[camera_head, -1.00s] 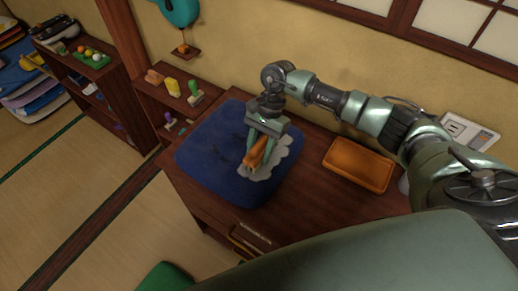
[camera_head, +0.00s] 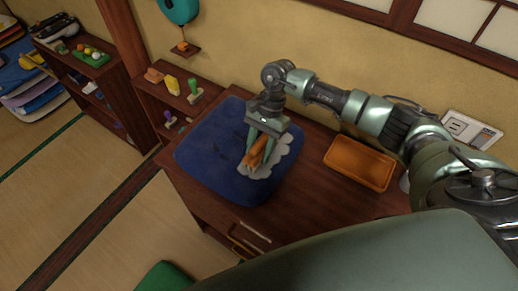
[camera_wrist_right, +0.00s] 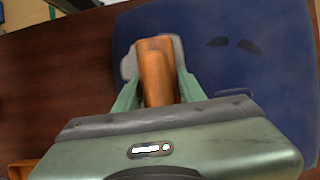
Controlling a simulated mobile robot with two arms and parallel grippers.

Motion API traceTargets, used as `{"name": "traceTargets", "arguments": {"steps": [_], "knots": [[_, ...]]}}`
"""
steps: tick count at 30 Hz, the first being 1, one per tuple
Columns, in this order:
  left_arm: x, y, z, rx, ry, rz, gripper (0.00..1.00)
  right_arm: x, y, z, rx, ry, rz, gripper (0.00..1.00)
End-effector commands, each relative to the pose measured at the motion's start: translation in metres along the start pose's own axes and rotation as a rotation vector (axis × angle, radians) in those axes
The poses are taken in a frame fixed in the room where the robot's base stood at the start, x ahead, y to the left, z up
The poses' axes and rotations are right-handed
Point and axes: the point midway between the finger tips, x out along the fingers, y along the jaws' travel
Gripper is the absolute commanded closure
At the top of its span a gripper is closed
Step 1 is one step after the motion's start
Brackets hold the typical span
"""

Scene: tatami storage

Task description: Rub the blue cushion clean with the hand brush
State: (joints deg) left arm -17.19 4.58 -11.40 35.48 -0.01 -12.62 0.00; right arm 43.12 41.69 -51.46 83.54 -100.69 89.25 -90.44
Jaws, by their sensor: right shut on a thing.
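The blue cushion (camera_head: 205,165) lies on the wooden cabinet top, with a few small dark marks on its left half; two dark marks also show on the cushion in the right wrist view (camera_wrist_right: 275,75). My right gripper (camera_head: 259,148) points down over the cushion's right half and is shut on the orange-brown hand brush (camera_head: 256,153). The brush handle shows between the green fingers in the right wrist view (camera_wrist_right: 157,72). A pale, scalloped patch (camera_head: 283,158) lies around and under the brush; I cannot tell what it is. The brush's underside is hidden. My left gripper is not in view.
An orange tray (camera_head: 360,164) lies on the cabinet top (camera_head: 312,190) to the right of the cushion. Small shelves (camera_head: 150,95) with colored items stand on the left. The wall is close behind, with a socket plate (camera_head: 470,130) at right. Tatami floor (camera_head: 75,185) is clear at left.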

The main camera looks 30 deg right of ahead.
Motion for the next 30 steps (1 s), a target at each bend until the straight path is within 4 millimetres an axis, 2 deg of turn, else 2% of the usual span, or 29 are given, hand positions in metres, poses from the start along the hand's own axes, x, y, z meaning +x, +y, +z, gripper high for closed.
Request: {"name": "traceTargets", "arguments": {"steps": [22, 30], "knots": [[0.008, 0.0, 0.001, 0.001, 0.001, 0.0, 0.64, 0.006, 0.0, -0.002, 0.0, 0.0, -0.001, 1.0], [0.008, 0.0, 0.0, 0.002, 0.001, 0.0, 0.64, 0.012, 0.0, 0.012, -0.002, 0.0, 0.0, 1.0]]}}
